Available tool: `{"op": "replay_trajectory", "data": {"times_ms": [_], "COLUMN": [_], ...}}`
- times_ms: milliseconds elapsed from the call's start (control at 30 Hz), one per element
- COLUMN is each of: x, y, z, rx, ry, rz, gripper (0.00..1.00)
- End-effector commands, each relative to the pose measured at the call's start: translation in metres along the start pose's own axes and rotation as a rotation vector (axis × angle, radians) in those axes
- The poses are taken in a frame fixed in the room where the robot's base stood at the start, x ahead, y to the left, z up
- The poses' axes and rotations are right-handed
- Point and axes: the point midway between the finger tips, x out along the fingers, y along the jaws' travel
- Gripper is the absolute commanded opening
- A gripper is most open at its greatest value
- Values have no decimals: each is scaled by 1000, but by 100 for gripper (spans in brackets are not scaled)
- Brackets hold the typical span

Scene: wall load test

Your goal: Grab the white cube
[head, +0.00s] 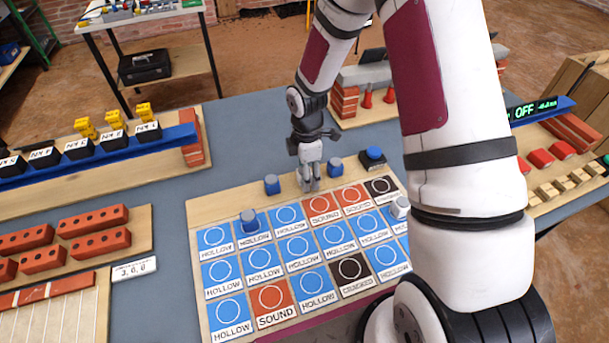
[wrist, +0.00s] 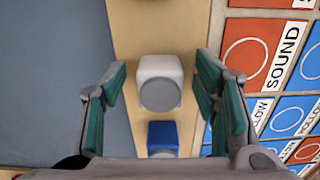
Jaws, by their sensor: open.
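A white cube (wrist: 160,82) with a grey round face sits on the bare wooden strip (wrist: 135,30) beside the tiles. In the wrist view it lies between the spread fingers of my gripper (wrist: 163,76), with a gap on both sides. My gripper is open and empty. In the head view my gripper (head: 309,178) points down over the board's back strip and mostly hides this cube. A second white block (head: 400,207) with a grey top stands on the board's right part, next to my arm.
Blue blocks stand close by on the strip, left (head: 272,184) and right (head: 335,167); one shows in the wrist view (wrist: 162,137). Another blue block (head: 249,220) stands on a HOLLOW tile. A dark block with a blue knob (head: 374,157) is at the back right.

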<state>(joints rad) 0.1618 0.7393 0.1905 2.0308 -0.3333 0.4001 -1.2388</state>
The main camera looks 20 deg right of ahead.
Motion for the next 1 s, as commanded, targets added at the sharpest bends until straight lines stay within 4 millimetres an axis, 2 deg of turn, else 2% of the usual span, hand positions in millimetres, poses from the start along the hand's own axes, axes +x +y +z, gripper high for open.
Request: {"op": "replay_trajectory", "data": {"times_ms": [167,400,767,1000], "x": [0,0,-2,-21], "y": [0,0,0,1], "z": [0,0,0,0], "rx": [0,0,0,0], "ry": [0,0,0,0], "rz": [0,0,1,3], "gripper": [55,3,2,2]}}
